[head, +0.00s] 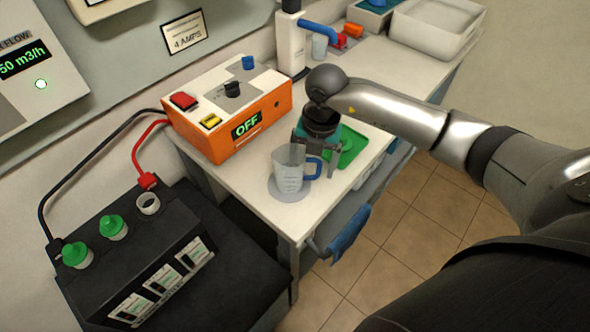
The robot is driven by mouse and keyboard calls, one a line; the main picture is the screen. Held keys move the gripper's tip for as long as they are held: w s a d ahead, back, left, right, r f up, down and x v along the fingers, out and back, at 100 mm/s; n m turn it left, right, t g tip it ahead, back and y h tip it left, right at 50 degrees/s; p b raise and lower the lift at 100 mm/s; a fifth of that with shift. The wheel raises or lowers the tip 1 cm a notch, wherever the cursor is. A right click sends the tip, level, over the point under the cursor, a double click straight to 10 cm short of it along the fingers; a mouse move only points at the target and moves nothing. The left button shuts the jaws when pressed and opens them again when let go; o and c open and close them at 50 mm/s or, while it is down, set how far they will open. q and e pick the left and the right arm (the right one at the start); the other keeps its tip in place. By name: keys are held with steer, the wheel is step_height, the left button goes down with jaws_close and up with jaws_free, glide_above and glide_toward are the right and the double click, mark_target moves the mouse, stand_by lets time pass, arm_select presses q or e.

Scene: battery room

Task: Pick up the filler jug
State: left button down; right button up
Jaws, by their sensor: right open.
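The filler jug (287,172) is a clear jug with measuring marks and a blue handle on its right side. It stands upright on a grey round mat (289,195) near the front corner of the white bench. My right gripper (317,148) is open and points down just behind and to the right of the jug, close to its handle. I cannot tell whether the fingers touch the handle. My left gripper is not in view.
An orange charger (240,125) reading OFF stands left of the jug. A green tray (352,146) lies behind my gripper. A black battery (160,255) with green caps is at the lower left. A white bottle (291,45) and white tub (432,28) stand farther back.

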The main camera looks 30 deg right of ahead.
steer(key=shift+w+a+f, duration=0.1)
steer(key=shift+f, duration=1.45)
steer(key=shift+c, duration=0.2)
jaws_close()
steer(key=shift+r, duration=0.1)
